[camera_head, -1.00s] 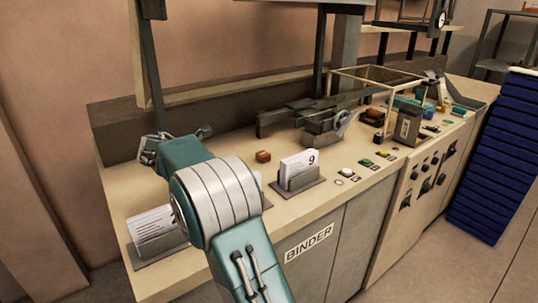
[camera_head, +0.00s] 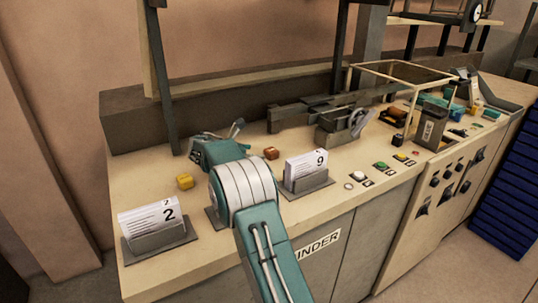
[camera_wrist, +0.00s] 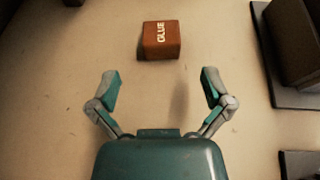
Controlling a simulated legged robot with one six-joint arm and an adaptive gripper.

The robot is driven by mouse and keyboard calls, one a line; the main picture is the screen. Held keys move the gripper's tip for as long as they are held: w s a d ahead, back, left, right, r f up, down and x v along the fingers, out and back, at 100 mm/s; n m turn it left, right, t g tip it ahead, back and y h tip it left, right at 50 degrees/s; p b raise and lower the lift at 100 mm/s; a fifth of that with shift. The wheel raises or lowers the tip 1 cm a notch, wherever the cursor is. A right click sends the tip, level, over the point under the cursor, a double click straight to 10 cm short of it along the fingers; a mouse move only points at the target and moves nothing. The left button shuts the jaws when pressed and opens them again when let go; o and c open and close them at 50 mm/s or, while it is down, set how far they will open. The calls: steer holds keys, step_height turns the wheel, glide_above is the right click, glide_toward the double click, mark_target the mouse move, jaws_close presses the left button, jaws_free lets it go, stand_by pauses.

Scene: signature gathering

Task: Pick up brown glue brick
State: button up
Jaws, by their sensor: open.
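The brown glue brick (camera_wrist: 161,40) lies on the counter in the wrist view, with "GLUE" in pale letters on it. In the head view it is a small brown block (camera_head: 271,153) left of the card holder marked 9. My gripper (camera_wrist: 161,88) is open and empty, its two fingers spread wide. The brick is ahead of the fingertips, roughly centred between them, and not touched. In the head view my gripper (camera_head: 238,130) is over the counter, left of the brick, partly hidden by my arm.
A yellow block (camera_head: 185,181) lies left of my arm. A card holder marked 2 (camera_head: 160,240) stands at the front left, and one marked 9 (camera_head: 308,184) right of my arm. A grey machine (camera_head: 330,125) stands behind. Bare counter (camera_wrist: 60,60) surrounds the brick.

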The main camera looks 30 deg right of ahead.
mark_target(266, 152)
steer(key=x, duration=0.6)
steer(key=shift+d, duration=0.1)
steer(key=shift+a+r, duration=0.1)
steer(key=shift+a, duration=0.25)
steer(key=c, duration=0.9)
steer(key=shift+d, duration=0.25)
steer(key=c, duration=0.3)
steer(key=shift+d, duration=0.15)
